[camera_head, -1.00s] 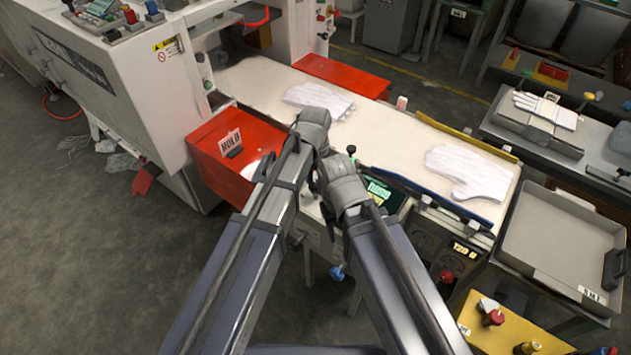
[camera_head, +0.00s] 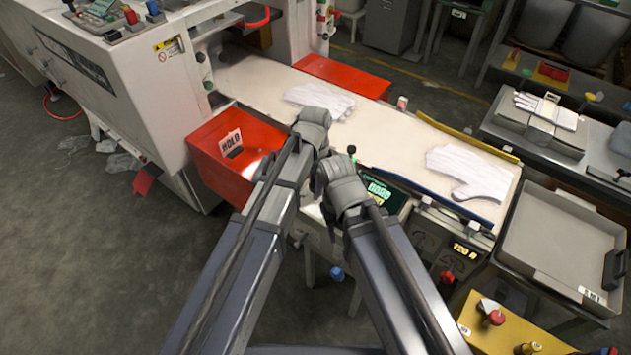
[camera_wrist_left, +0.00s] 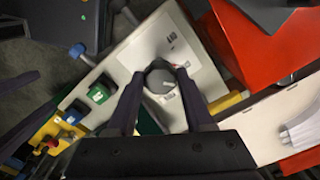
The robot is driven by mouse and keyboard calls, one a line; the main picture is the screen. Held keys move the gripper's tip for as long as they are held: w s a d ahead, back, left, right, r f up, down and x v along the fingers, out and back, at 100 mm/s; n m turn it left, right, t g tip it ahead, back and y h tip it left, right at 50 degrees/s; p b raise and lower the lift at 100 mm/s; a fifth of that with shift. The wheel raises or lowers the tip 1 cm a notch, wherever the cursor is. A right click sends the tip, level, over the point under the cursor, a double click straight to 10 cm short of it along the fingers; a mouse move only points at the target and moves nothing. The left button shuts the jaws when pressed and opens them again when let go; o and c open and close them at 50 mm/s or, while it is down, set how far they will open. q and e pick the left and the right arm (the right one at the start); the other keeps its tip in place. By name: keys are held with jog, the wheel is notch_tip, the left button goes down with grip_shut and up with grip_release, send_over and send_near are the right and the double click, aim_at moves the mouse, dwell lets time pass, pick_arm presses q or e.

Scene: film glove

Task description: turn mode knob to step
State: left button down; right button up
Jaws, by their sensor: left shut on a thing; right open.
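The mode knob (camera_wrist_left: 160,79) is a round grey knob on a pale panel (camera_wrist_left: 128,57) in the left wrist view. My left gripper (camera_wrist_left: 160,74) has a dark finger on each side of it and is shut on it. In the head view my left gripper (camera_head: 312,128) is over the machine's front; the arms hide the knob and the fingertips. A display (camera_head: 381,190) with green and yellow text sits to the right, its words too small to read surely. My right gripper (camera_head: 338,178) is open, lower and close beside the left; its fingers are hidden.
A red box (camera_head: 212,165) marked HOLD stands left of my arms. A conveyor (camera_head: 390,130) carries white gloves (camera_head: 468,172) behind them. A grey tray (camera_head: 560,240) stands at right.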

pick_arm(q)
jog(key=shift+c, duration=1.4)
grip_release()
notch_tip(320, 180, up, 8)
jog(key=p, duration=0.8)
jog(key=shift+f, duration=0.15)
